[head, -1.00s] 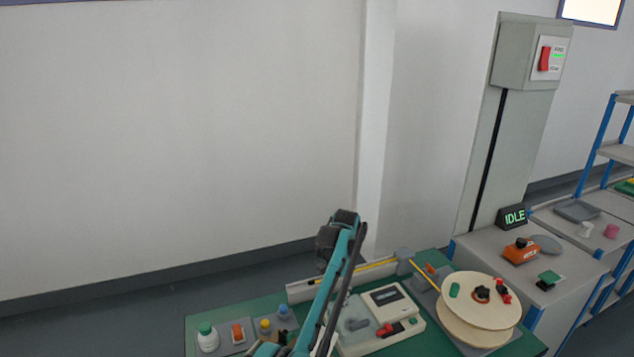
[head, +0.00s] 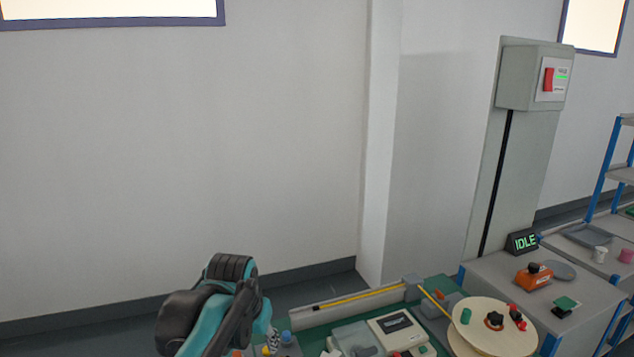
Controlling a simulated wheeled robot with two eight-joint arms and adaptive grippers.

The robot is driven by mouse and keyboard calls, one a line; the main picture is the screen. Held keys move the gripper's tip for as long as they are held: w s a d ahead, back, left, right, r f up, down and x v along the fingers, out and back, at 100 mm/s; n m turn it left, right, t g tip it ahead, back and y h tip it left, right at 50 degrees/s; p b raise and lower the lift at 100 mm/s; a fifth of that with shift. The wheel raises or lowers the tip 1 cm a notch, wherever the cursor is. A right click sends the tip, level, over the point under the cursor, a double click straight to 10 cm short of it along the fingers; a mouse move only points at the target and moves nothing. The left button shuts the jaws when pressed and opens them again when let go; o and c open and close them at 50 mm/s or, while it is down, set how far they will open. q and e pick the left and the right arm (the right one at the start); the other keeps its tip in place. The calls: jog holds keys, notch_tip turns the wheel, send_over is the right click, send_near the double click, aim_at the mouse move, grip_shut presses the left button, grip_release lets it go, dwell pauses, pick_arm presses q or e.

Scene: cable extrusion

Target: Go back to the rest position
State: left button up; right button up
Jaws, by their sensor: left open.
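My left arm, teal and dark grey, rises at the bottom left of centre in the head view. My right gripper is not in view.
On the bench are a cream device (head: 397,327), a grey rail with a yellow cable (head: 352,299) and a cream reel (head: 492,325). A grey cabinet (head: 578,283) bears an IDLE sign (head: 523,242) and an orange device (head: 534,276). A post with a switch box (head: 528,78) stands behind.

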pick_arm(q)
jog(key=s+a+f+n+t+b, duration=0.1)
jog(key=s+a+f, duration=0.1)
jog(key=s+f, duration=0.4)
jog(key=s+a+f+n+t, duration=0.1)
jog(key=s+a+f+t, duration=0.1)
jog(key=s+f, duration=0.4)
jog(key=s+a, duration=0.1)
jog(key=s, duration=0.3)
jog(key=shift+s+a+b, duration=0.15)
jog(key=shift+a+b, duration=0.05)
jog(key=shift+b, duration=0.2)
jog(key=shift+f, duration=0.1)
